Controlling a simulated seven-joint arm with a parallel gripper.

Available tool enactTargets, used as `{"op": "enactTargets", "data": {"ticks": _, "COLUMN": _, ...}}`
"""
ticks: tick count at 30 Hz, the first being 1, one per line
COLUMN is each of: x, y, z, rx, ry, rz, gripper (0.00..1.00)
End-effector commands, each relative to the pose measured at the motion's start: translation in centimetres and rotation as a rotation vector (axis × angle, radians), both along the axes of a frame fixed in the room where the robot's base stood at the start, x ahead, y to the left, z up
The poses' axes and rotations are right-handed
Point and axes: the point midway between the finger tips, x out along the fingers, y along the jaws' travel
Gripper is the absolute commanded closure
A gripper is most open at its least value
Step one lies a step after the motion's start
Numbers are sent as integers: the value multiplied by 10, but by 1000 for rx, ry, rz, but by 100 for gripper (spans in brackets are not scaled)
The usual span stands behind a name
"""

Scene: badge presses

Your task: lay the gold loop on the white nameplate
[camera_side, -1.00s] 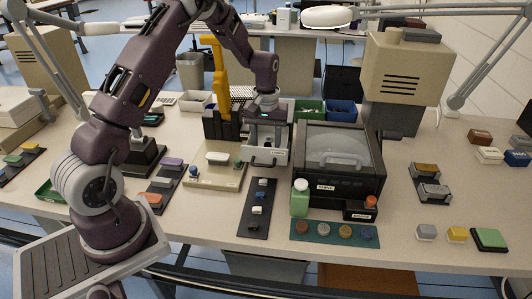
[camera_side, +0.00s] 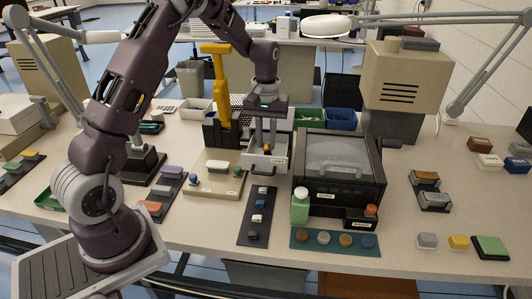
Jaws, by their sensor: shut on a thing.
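My gripper (camera_side: 267,147) points down over an open, pale grey drawer (camera_side: 264,170) in the middle of the table. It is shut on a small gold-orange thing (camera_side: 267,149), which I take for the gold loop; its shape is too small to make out. I cannot tell whether it touches the drawer floor. I cannot tell which is the white nameplate.
A black strip (camera_side: 246,226) with several small pieces lies in front of the drawer. A black glass-lidded box (camera_side: 340,191) and a green bottle (camera_side: 300,205) stand to the right. A yellow-handled press (camera_side: 219,85) stands behind left. A teal strip (camera_side: 298,240) holds several round pieces.

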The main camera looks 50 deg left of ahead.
Motion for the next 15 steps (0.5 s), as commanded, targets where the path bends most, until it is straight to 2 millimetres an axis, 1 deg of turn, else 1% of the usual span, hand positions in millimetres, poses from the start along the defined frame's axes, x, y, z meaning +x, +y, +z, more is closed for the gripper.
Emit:
{"op": "enactTargets", "data": {"ticks": 1, "x": 1, "y": 0, "z": 14, "rx": 2, "ry": -5, "rz": 0, "gripper": 100}}
{"op": "enactTargets", "data": {"ticks": 3, "x": 1, "y": 0, "z": 29, "rx": 2, "ry": -4, "rz": -1, "gripper": 100}}
{"op": "enactTargets", "data": {"ticks": 5, "x": 1, "y": 1, "z": 38, "rx": 1, "ry": -3, "rz": 0, "gripper": 100}}
{"op": "enactTargets", "data": {"ticks": 7, "x": -3, "y": 7, "z": 44, "rx": 0, "ry": 0, "rz": 3, "gripper": 100}}
{"op": "enactTargets", "data": {"ticks": 8, "x": -5, "y": 12, "z": 44, "rx": -1, "ry": 1, "rz": 5, "gripper": 100}}
{"op": "enactTargets", "data": {"ticks": 11, "x": -20, "y": 41, "z": 35, "rx": -2, "ry": 4, "rz": 11, "gripper": 100}}
{"op": "enactTargets", "data": {"ticks": 15, "x": -52, "y": 88, "z": 15, "rx": -5, "ry": 2, "rz": 12, "gripper": 100}}
